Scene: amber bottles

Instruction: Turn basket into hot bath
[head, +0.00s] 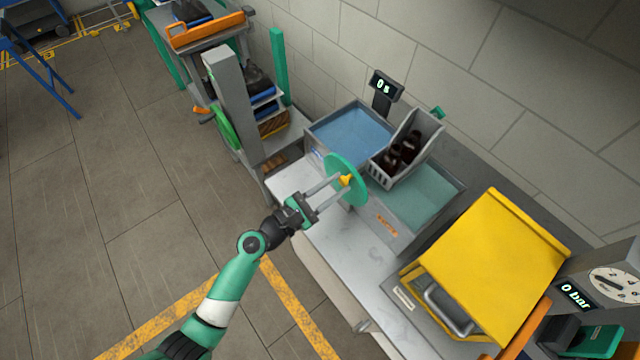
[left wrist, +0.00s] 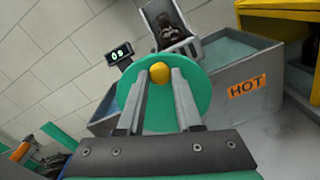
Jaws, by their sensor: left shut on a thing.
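My left gripper (head: 328,190) is shut on the yellow knob of a green disc (head: 339,170) in front of the baths. The disc also shows in the left wrist view (left wrist: 195,84), with the yellow knob (left wrist: 160,70) between the fingertips. A grey basket (head: 431,133) holding dark amber bottles (head: 404,150) is tilted above the divide between the two baths. The hot bath (head: 428,202) has greenish liquid and an orange label (left wrist: 247,87) reading HOT. The other bath (head: 352,130) has blue liquid. My right gripper is not in view.
A display (head: 384,86) reading 0 s stands behind the blue bath. A yellow-lidded box (head: 492,262) and a gauge (head: 606,285) reading 0 bar are at the right. A shelf rack with a grey post (head: 232,100) stands left. The bench front (head: 345,262) is clear.

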